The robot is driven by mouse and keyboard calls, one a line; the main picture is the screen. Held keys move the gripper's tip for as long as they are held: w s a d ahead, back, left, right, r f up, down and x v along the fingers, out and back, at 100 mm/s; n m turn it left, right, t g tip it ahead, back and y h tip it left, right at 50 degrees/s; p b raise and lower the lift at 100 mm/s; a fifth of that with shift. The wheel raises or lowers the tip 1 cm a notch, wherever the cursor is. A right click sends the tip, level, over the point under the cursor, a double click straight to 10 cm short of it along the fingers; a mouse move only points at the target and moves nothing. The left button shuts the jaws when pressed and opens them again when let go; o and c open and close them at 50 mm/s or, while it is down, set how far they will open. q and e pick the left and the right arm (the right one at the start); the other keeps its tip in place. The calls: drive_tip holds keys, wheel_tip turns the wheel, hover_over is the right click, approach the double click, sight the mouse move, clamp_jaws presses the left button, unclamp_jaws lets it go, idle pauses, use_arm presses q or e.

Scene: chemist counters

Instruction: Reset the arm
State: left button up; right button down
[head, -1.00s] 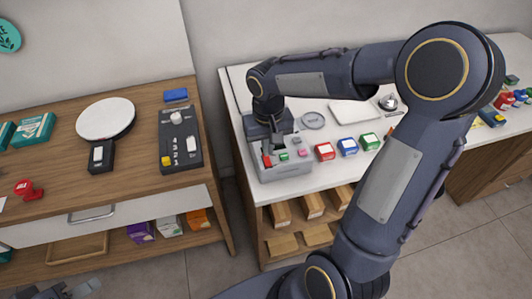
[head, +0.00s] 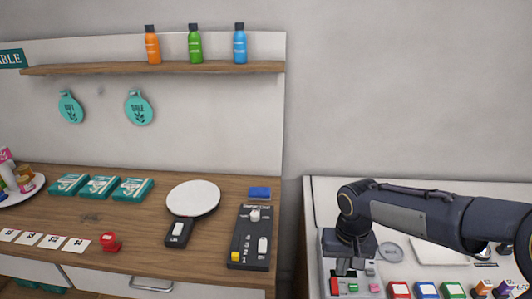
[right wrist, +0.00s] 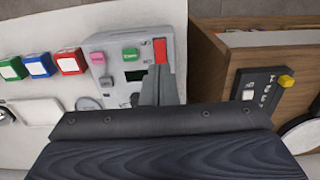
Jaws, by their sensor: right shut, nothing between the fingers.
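My right arm reaches in from the right in the head view. My right gripper (head: 345,266) points down over a grey control box (head: 364,272) on the white counter. In the right wrist view the shut, empty fingers (right wrist: 161,72) are over the same box (right wrist: 105,41), close to a red part (right wrist: 161,50) at its edge. I cannot tell whether they touch it. The box also has a pink button (right wrist: 97,57), a green button (right wrist: 130,54) and a dark slot (right wrist: 135,75). My left gripper is out of view.
Red (head: 399,290), blue (head: 426,290) and green (head: 453,290) boxes stand beside the control box. A wooden counter (head: 130,262) at left holds a dark switch panel (head: 250,247) and a round white-topped device (head: 193,198). A shelf (head: 110,69) with bottles is above.

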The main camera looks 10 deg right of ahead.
drive_tip(key=s+a+r+t+y, duration=0.2)
drive_tip(key=s, duration=0.6)
drive_tip(key=s+a+r+n+t+y, duration=0.1)
drive_tip(key=s+a+r+t, duration=0.1)
drive_tip(key=s, duration=0.6)
drive_tip(key=shift+s+r+t+y, duration=0.4)
drive_tip(key=shift+r+t, duration=0.25)
drive_tip(key=shift+t, duration=0.15)
